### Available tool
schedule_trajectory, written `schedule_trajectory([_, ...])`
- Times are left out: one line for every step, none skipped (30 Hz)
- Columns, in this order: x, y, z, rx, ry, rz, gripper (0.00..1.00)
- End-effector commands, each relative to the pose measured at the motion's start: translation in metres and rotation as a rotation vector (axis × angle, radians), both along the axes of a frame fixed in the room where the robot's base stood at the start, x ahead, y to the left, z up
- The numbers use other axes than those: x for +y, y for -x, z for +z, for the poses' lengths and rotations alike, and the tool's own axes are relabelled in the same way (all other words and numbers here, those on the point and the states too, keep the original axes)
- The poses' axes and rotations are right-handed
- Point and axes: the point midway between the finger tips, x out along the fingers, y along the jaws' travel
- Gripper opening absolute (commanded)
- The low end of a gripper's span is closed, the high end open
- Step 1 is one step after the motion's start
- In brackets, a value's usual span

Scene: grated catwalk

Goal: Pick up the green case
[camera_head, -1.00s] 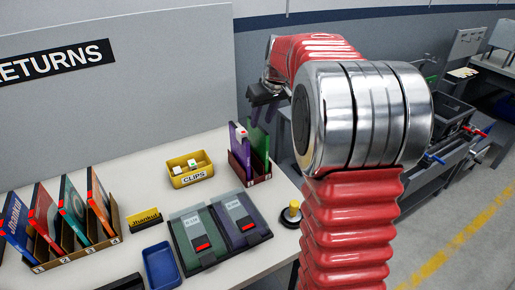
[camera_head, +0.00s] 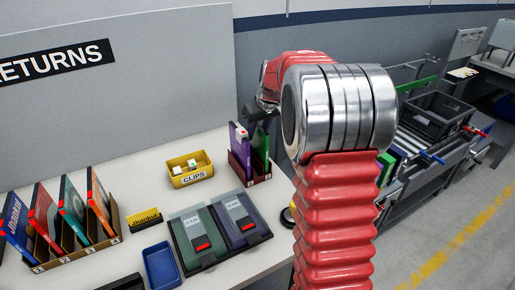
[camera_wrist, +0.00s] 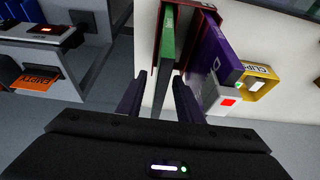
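The green case (camera_head: 260,145) stands upright beside a purple case (camera_head: 239,150) in a dark red rack (camera_head: 250,180) at the table's far right corner. In the wrist view the green case (camera_wrist: 168,38) is straight ahead, with the purple case (camera_wrist: 214,58) to its right. A white block with a red mark (camera_wrist: 224,99) is on the purple case's end. My gripper (camera_wrist: 160,84) is open, with its two fingers apart in front of the green case's near end. Whether that end is between the fingertips is hard to tell. In the head view my gripper (camera_head: 262,112) is just above the rack, partly hidden by my arm.
A yellow CLIPS bin (camera_head: 190,171) stands left of the rack. A tray with two devices (camera_head: 182,252), a blue tray (camera_head: 161,268) and a rack of several cases (camera_head: 113,222) are nearer. A grey wall panel rises behind. A conveyor with a dark crate (camera_head: 437,117) is at the right.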

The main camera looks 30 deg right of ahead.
Motion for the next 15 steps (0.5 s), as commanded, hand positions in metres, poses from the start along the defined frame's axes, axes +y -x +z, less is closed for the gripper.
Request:
schedule_trajectory([0.000,-0.003,-0.008,0.003,-0.001,0.000,0.33])
schedule_trajectory([0.000,-0.005,-0.012,0.002,-0.001,0.000,0.33])
schedule_trajectory([0.000,-0.007,-0.017,0.003,-0.001,0.000,0.33])
schedule_trajectory([0.000,-0.009,-0.021,0.003,-0.001,0.000,0.33])
schedule_trajectory([0.000,-0.011,-0.024,0.003,-0.001,0.000,0.33])
schedule_trajectory([0.000,-0.012,-0.028,0.001,-0.001,0.001,0.33])
schedule_trajectory([0.000,-0.014,-0.030,0.001,0.000,0.001,0.33])
schedule_trajectory([0.000,-0.014,-0.032,0.001,0.000,0.001,0.33])
schedule_trajectory([0.000,-0.015,-0.034,0.001,0.000,0.001,0.33])
schedule_trajectory([0.000,-0.016,-0.035,0.001,0.000,0.001,0.33])
schedule_trajectory([0.000,-0.016,-0.035,0.001,0.000,0.000,0.33])
schedule_trajectory([0.000,-0.016,-0.036,0.000,0.000,0.000,0.33])
schedule_trajectory([0.000,-0.016,-0.035,0.000,0.000,0.000,0.33])
schedule_trajectory([0.000,-0.016,-0.035,0.000,0.000,0.000,0.33])
schedule_trajectory([0.000,-0.016,-0.035,0.000,0.000,0.000,0.33])
